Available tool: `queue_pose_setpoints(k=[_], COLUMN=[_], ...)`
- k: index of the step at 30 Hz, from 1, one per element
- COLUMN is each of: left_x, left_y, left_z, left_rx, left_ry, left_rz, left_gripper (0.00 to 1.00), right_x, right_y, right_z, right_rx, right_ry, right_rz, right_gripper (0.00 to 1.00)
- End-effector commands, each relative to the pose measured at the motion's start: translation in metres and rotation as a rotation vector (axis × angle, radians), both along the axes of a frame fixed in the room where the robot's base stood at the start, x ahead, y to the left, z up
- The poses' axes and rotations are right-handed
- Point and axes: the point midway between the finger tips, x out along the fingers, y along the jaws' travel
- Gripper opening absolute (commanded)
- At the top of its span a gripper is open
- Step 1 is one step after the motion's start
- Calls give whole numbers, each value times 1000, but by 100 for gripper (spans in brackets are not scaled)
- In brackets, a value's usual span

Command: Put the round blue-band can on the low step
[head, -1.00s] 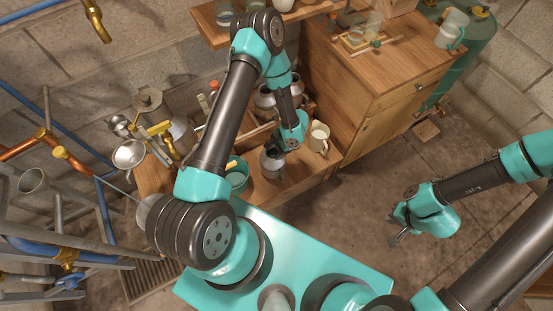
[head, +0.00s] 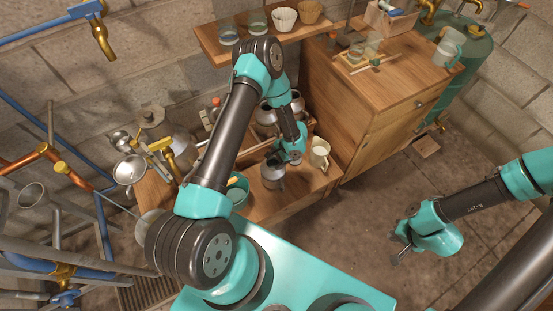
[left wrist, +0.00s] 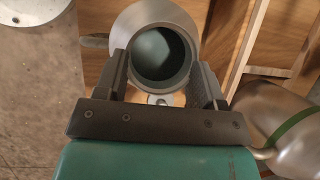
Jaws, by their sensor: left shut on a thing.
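My left gripper (head: 279,160) is low over the wooden bench, shut on the neck of a grey metal can (head: 272,178). In the left wrist view the can's round, dark open mouth (left wrist: 162,53) sits between the two fingers (left wrist: 165,85). No blue band shows clearly on it, and the gripper hides part of it. A second metal can, with a green band (left wrist: 298,124), lies close to the right of the gripper in that view. My right gripper (head: 399,250) hangs over the bare floor at the right, away from the cans; its finger gap is unclear. I cannot clearly pick out the low step.
A cream mug (head: 319,153) stands right of the held can, and a teal bowl (head: 238,192) stands left of it. Other metal cans (head: 266,115) stand behind. A wooden cabinet (head: 375,100) rises to the right. Pipes (head: 60,165) crowd the left side.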

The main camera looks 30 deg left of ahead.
Motion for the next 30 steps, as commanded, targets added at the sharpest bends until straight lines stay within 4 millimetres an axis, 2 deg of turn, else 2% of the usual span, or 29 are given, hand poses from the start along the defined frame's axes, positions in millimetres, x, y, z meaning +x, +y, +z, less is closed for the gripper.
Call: queue_pose_setpoints(k=[6,14,15,23,30], left_x=[2,2,1,1,1], left_y=[0,0,0,0,0], left_z=[-17,-18,-19,-19,-19], left_rx=[2,2,1,1,1], left_ry=[-3,-4,-3,-3,-3], left_rz=[-1,0,0,0,0], left_gripper=[0,0,64,89,89], right_x=[0,0,0,0,0], right_y=[0,0,0,0,0], right_z=[0,0,0,0,0], right_rx=[0,0,0,0,0], right_ry=[0,0,0,0,0], right_rz=[0,0,0,0,0], right_gripper=[0,0,0,0,0])
